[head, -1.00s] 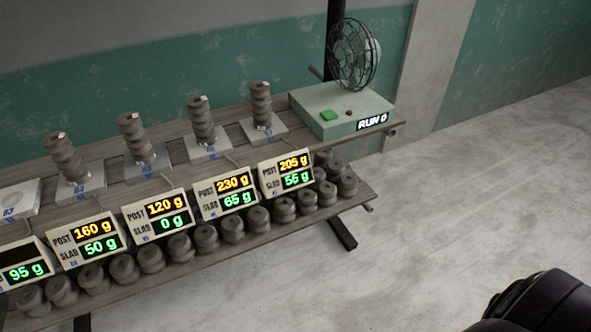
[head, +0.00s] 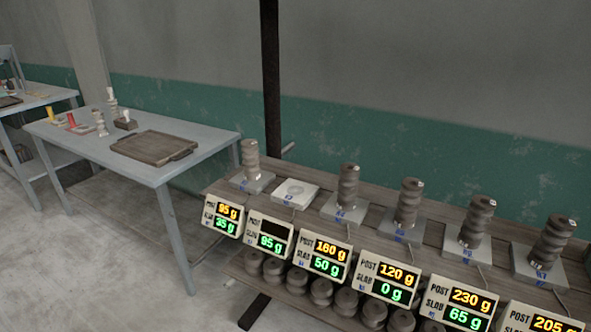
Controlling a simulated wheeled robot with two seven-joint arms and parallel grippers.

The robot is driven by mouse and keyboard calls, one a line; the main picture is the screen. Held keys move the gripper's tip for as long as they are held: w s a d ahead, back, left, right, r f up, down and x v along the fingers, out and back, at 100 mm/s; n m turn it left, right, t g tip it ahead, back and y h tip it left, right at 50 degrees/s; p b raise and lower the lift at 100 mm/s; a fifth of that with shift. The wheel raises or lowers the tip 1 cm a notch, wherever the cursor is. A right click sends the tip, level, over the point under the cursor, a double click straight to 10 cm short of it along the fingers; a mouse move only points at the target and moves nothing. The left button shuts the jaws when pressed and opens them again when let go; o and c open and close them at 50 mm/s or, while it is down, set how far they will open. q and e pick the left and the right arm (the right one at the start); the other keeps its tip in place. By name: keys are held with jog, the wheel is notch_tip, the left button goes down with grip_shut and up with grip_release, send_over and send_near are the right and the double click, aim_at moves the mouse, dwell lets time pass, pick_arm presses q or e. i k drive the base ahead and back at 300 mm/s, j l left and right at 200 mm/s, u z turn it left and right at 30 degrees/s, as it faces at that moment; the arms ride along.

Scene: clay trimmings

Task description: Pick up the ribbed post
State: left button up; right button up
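Several grey-brown ribbed posts stand upright on pale slabs along a wooden bench. The leftmost post (head: 250,160) stands alone at the bench's left end. To its right is a bare slab (head: 291,193). Further right stand a post (head: 348,187), another post (head: 408,203), then a post (head: 478,222) and the rightmost post (head: 553,243). All look ribbed, so I cannot tell which one is meant. The leftmost display (head: 223,215) reads post 95 g, slab 35 g. The bare slab's display (head: 270,234) has a dark post line. Neither gripper is in view.
Squat grey-brown pieces (head: 322,291) line a lower shelf under the displays. On the left, a grey-blue table (head: 152,176) holds a brown tray (head: 117,147) and small objects. A dark upright pole (head: 271,80) stands behind the bench. The floor at lower left is clear.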

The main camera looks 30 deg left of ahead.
aim_at(252, 172)
jog(key=j+z, duration=0.25)
jog(key=j, duration=1.5)
